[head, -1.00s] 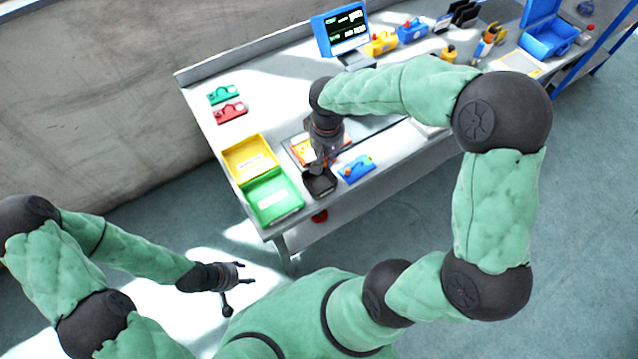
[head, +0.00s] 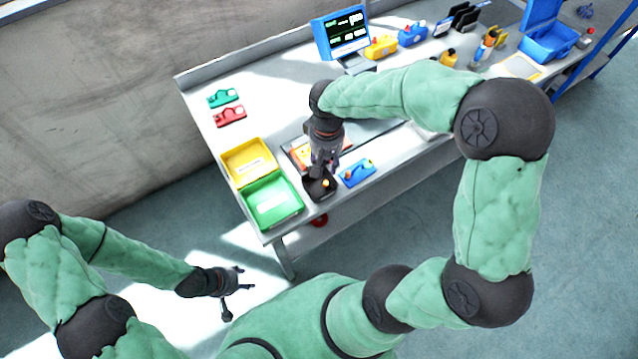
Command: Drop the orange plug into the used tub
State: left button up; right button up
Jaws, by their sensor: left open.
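My left gripper (head: 246,278) is open and empty, away from the bench at lower left.
A yellow bin (head: 249,160) and a green bin (head: 273,203) stand left of the tub. A blue part (head: 357,173) lies right of it. Behind are an orange-and-white board (head: 300,153) and a monitor (head: 341,35). Green and red parts lie at the back left.

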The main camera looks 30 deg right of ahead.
notch_tip(320, 180, up, 11)
dwell(0.4)
dwell(0.4)
